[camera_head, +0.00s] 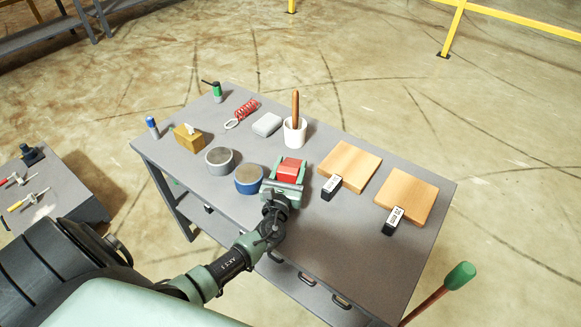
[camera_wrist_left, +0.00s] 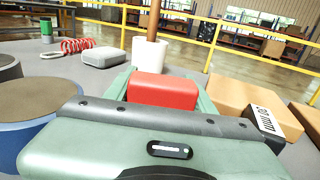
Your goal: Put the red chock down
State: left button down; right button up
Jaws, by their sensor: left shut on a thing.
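The red chock (camera_head: 290,169) is between the fingers of my left gripper (camera_head: 289,166), above or on the grey table (camera_head: 340,248). My left gripper is shut on it, with a green finger along each side. In the left wrist view the red chock (camera_wrist_left: 163,91) sits between the green fingers, just beyond the dark bar of the gripper. Its underside is hidden, so I cannot tell whether it touches the table top. My right gripper is not in view.
A blue tape roll (camera_head: 248,180) stands close left of the gripper, with a grey roll (camera_head: 220,160) beyond it. A white cup (camera_head: 295,133) with a brown stick is behind. Wooden blocks (camera_head: 350,165) with black labelled pieces stand to the right. The table's front right is clear.

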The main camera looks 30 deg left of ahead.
pick_arm(q)
jog(key=c, duration=0.5)
grip_release()
jog(key=shift+f, duration=0.15)
